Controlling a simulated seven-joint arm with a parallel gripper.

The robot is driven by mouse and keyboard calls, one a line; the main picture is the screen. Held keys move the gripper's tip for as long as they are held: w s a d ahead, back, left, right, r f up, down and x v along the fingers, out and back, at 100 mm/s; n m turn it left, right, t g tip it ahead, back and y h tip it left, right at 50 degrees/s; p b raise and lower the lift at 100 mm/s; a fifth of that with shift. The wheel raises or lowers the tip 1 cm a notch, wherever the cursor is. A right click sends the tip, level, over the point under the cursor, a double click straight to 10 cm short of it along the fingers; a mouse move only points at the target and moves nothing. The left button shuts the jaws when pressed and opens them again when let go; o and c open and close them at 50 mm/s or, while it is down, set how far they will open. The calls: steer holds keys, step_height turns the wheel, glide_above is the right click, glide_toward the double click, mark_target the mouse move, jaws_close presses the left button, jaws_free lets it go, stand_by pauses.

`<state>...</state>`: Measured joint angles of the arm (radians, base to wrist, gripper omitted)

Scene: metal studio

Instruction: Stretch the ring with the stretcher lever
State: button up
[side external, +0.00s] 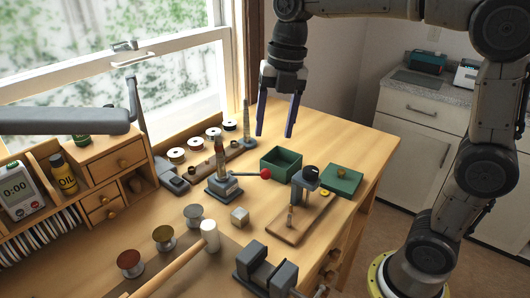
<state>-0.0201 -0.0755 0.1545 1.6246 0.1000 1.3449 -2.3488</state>
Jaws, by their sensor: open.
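The ring stretcher (221,182) stands upright on the wooden bench, a tapered post on a dark base. Its lever (247,175) sticks out to the right and ends in a red ball knob (265,173). I cannot make out the ring clearly; the post shows a brownish upper part, too small to tell. My gripper (274,134) hangs fingers-down above the bench, behind and above the red knob. It is open, with nothing visible between its fingers, and does not touch the lever.
A dark stand (306,182) on a wooden board is nearby. A taller spike (246,125) rises behind. A mallet (209,236) and vise (265,271) are in front.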

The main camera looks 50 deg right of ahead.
mark_target(267, 170)
steer(key=shift+t, duration=0.3)
steer(key=f, duration=0.4)
steer(key=a+f, duration=0.1)
steer(key=f, duration=0.3)
steer(key=w+f, duration=0.1)
steer(key=f, duration=0.3)
steer(key=shift+a+f, duration=0.2)
steer(key=shift+a, duration=0.05)
steer(key=shift+c, duration=0.3)
jaws_close()
stand_by(0.6)
